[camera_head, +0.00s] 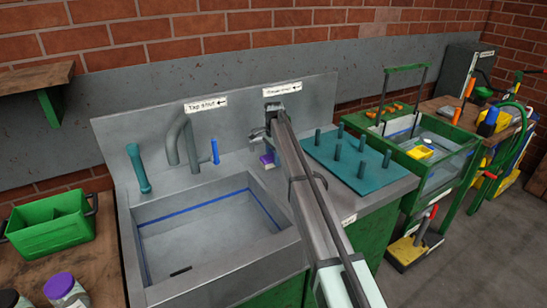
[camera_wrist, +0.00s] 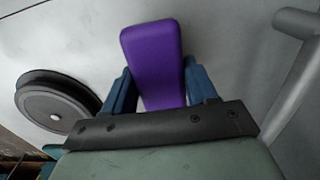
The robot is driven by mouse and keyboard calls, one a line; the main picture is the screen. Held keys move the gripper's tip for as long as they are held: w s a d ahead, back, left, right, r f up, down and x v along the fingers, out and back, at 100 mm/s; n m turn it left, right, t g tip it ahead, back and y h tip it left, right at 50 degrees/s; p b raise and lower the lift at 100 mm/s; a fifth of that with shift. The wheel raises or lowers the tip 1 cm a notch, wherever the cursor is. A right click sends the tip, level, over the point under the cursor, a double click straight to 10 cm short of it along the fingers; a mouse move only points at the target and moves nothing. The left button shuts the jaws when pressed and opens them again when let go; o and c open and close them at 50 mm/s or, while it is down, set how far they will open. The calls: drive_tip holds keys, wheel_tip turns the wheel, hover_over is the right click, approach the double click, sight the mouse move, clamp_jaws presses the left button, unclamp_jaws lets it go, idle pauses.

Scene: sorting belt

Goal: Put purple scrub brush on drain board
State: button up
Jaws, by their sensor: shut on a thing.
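The purple scrub brush (camera_wrist: 152,52) shows in the wrist view as a purple block between the two blue fingers of my gripper (camera_wrist: 161,84). My gripper is shut on it. In the head view a small purple part of the brush (camera_head: 267,160) shows below the end of my arm, at the back of the sink counter; my arm hides much of the rest. The drain board (camera_head: 388,178) is a teal board with several upright pegs, right of my arm on the counter. The brush is apart from it, to its left.
The sink basin (camera_head: 205,232) lies left of my arm, with a grey tap (camera_head: 187,145) behind it. A green crate (camera_head: 50,228) stands far left. A water-filled tank (camera_head: 452,170) is right of the drain board. A round dark disc (camera_wrist: 58,107) shows in the wrist view.

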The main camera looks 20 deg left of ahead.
drive_tip(key=o, duration=1.1)
drive_tip(key=shift+f, duration=0.1)
wheel_tip(320, 180, up, 12)
drive_tip(key=shift+r, duration=0.15)
